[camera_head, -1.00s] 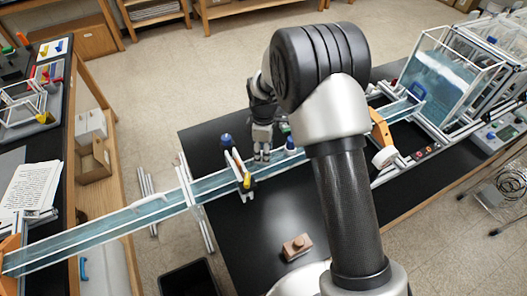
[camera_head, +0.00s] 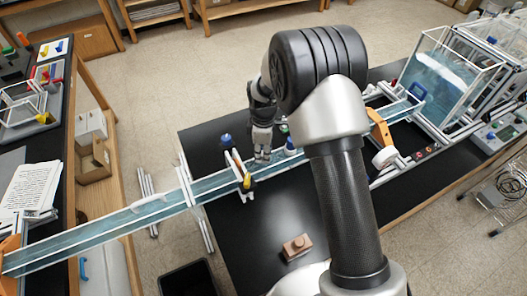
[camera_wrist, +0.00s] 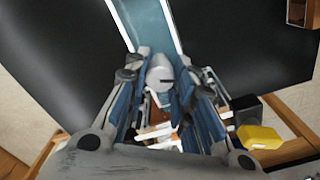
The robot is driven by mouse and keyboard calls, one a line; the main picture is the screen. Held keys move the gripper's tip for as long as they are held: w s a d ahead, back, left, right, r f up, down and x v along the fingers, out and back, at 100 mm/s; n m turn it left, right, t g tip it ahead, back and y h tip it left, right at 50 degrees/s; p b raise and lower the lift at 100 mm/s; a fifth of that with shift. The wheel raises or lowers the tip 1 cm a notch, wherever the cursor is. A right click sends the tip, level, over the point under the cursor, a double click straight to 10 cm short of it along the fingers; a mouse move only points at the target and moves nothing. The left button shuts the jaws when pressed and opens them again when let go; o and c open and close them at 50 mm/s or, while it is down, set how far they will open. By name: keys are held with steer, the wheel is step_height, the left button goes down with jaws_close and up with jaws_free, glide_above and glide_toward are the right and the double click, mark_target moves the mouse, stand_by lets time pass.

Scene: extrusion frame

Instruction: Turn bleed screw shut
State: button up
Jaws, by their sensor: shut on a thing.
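My gripper (camera_head: 262,153) points down over the long water channel (camera_head: 160,207), just right of the clamp-like bracket with a yellow part (camera_head: 246,181). In the wrist view my gripper (camera_wrist: 161,62) has its two blue-grey fingers closed in on a pale round piece with a dark slot, which looks like the bleed screw (camera_wrist: 160,74). The fingers stand on both sides of it. Its lower part and its seat are hidden. In the head view the fingers hide the screw. How far it is turned cannot be told.
A blue-capped bottle (camera_head: 291,146) stands close to the right of my gripper, and a dark blue knob (camera_head: 226,141) is to its left. A brown block (camera_head: 297,247) lies on the black bench (camera_head: 262,225). A water tank (camera_head: 440,80) stands at the right. The front bench area is mostly clear.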

jaws_close()
steer(key=shift+m, duration=0.3)
steer(key=shift+m+b, duration=0.4)
steer(key=shift+m, duration=0.5)
steer(key=m+b, duration=0.1)
steer(key=m, duration=0.3)
steer(key=shift+m, duration=0.3)
steer(key=m+b, duration=0.1)
steer(key=m, duration=0.5)
steer(key=shift+m, duration=0.3)
steer(key=o, duration=1)
jaws_free()
steer(key=shift+c, duration=0.2)
